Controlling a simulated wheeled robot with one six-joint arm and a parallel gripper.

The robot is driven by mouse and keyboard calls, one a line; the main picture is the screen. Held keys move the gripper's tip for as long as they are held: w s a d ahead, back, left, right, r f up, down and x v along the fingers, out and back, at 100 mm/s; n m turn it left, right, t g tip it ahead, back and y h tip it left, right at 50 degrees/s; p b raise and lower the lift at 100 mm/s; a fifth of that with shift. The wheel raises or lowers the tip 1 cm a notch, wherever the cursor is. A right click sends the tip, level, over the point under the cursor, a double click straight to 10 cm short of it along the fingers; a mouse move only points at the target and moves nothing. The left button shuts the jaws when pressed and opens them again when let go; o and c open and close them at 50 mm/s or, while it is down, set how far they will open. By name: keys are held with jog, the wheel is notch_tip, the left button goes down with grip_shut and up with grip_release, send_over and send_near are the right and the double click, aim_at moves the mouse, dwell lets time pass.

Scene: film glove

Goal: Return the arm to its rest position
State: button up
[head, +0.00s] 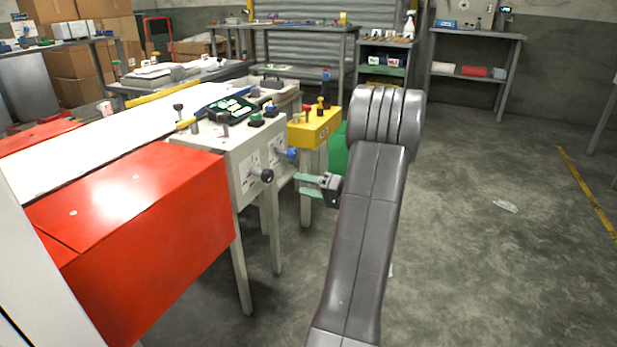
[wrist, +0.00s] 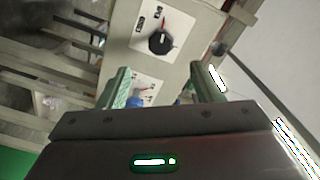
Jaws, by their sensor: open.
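My arm (head: 365,230) reaches forward from the bottom of the head view, its thick grey elbow raised. My gripper (head: 299,184) hangs to the left of the arm, its green fingers pointing left towards the light grey machine's end panel. The fingers are spread and nothing shows between them. In the wrist view the gripper (wrist: 163,82) is also open, facing the panel. A black knob (wrist: 160,42) on a white plate lies beyond the fingers; a blue knob (wrist: 136,101) shows low between them. I cannot tell how far the fingertips are from the panel.
The machine (head: 225,150) with red covers (head: 140,215) stands at left. A yellow box (head: 314,128) on legs is just behind the gripper, with a green object (head: 338,155) beside it. Shelves (head: 385,55) line the back wall. The concrete floor (head: 480,230) at right is largely clear.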

aim_at(271, 177)
jog(key=b+x, duration=0.3)
jog(key=x, duration=1.1)
jog(key=shift+d, duration=0.1)
jog(key=shift+d, duration=0.1)
